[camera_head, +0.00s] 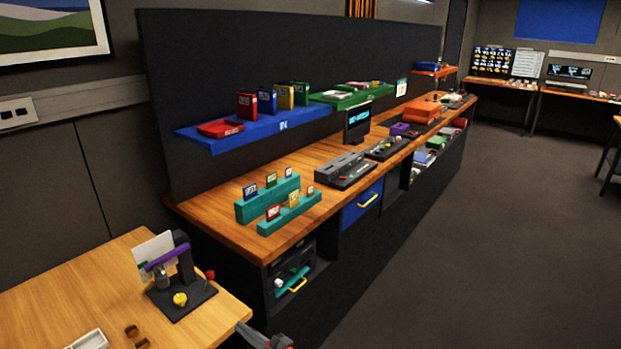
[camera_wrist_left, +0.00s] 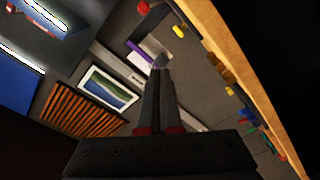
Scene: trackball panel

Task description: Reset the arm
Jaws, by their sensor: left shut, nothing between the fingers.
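My left gripper (camera_head: 262,338) shows only in part at the bottom edge of the head view, in front of the near wooden table. In the left wrist view its two fingers (camera_wrist_left: 157,72) are together with nothing between them. A dark panel device (camera_head: 183,298) stands on that table, with an upright post, a purple bar (camera_head: 167,252), a yellow ball (camera_head: 180,299) and a red knob (camera_head: 210,275). The gripper is apart from it, to its lower right. In the tilted wrist view the purple bar (camera_wrist_left: 139,50) shows beyond the fingertips. My right gripper is not seen.
A white tray (camera_head: 88,340) and small brown blocks (camera_head: 131,331) lie at the near table's front. A long wooden counter (camera_head: 235,232) with teal racks (camera_head: 268,200) and a blue shelf (camera_head: 215,142) runs behind. The dark floor (camera_head: 480,230) at right is clear.

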